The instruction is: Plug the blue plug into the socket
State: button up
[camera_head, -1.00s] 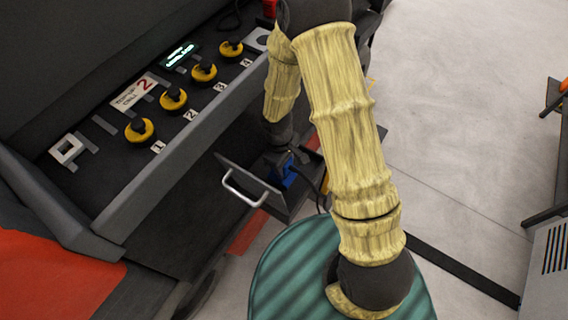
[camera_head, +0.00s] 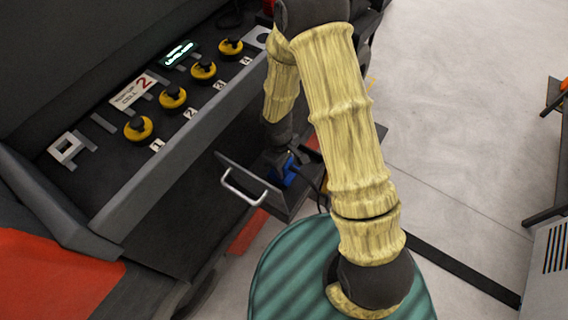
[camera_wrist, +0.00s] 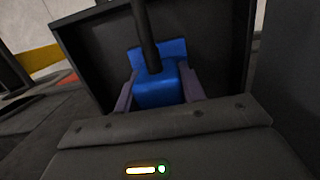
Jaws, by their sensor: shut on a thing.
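The blue plug (camera_wrist: 160,90) is between the two fingers of my gripper (camera_wrist: 158,98) in the wrist view, with its dark cable running up from it. My gripper is shut on it. In the head view the blue plug (camera_head: 289,176) shows low in the open drawer (camera_head: 285,206), below my gripper (camera_head: 281,164), which is partly hidden by dark parts of my wrist. I cannot tell whether the plug touches the drawer floor. I cannot make out the socket in either view.
The drawer has a pale handle (camera_head: 244,188) on its front, and its dark walls stand close around my gripper. A sloped panel with yellow knobs (camera_head: 172,97) numbered in a row is to the left. Grey floor (camera_head: 450,130) is open at the right.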

jog(key=shift+f, duration=0.25)
jog(key=o, duration=1.1)
jog(key=shift+c, duration=0.2)
notch_tip(320, 180, up, 17)
jog(key=w+a+p, duration=0.1)
jog(key=p, duration=0.1)
jog(key=shift+w+a+r, duration=0.2)
jog(key=shift+a, duration=0.15)
jog(key=shift+r, duration=0.1)
